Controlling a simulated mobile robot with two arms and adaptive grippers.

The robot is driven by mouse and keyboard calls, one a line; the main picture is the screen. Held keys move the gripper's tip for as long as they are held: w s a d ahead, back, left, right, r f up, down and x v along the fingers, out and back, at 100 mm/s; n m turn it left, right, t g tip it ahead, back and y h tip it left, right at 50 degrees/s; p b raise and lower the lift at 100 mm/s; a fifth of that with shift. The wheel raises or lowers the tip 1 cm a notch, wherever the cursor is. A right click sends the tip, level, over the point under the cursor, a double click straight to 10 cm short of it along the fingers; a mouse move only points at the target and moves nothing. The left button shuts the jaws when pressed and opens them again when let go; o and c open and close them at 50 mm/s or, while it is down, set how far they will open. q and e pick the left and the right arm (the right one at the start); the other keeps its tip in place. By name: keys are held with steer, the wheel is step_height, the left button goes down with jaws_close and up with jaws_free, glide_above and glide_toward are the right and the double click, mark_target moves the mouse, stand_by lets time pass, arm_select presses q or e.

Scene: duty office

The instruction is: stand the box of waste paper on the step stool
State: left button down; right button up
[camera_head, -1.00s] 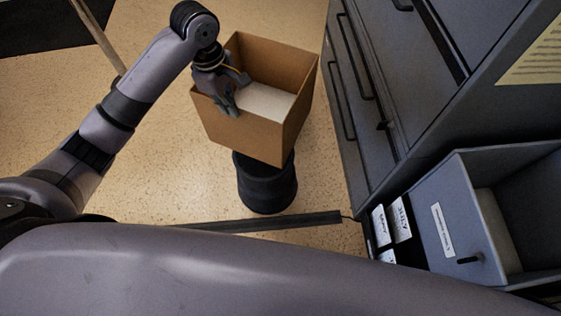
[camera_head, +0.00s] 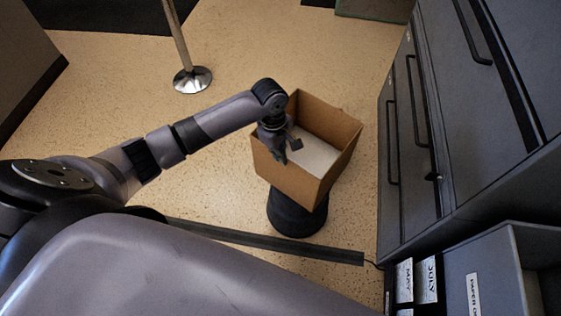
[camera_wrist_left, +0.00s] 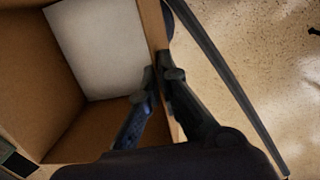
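The box of waste paper (camera_head: 284,179) is an open brown cardboard box with a white sheet inside. It is upright, above the round black step stool (camera_head: 297,219), and hides much of the stool's top. I cannot tell whether its base touches the stool. My left gripper (camera_head: 283,150) reaches down over the box's left wall. In the left wrist view the box's wall (camera_wrist_left: 152,22) runs between my left gripper's fingers (camera_wrist_left: 161,78), which are closed on it, one inside and one outside. My right gripper is not in view.
Grey filing cabinets (camera_head: 396,190) stand close on the right. A labelled grey bin or drawer (camera_head: 490,270) is at lower right. A dark strip (camera_head: 260,238) lies on the floor before the stool. A post with a chrome base (camera_head: 193,79) stands behind. Floor left of the box is clear.

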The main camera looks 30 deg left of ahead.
arm_select(q)
step_height(320, 180, down, 4)
steer(key=shift+w+b, duration=0.1)
steer(key=shift+b, duration=0.25)
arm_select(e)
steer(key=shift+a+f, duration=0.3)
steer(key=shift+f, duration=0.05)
arm_select(q)
steer(key=shift+d+f, duration=0.1)
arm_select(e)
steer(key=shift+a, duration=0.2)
arm_select(q)
steer(key=c, duration=2.2)
jaws_free()
steer(key=shift+f, duration=0.1)
steer(key=o, duration=0.4)
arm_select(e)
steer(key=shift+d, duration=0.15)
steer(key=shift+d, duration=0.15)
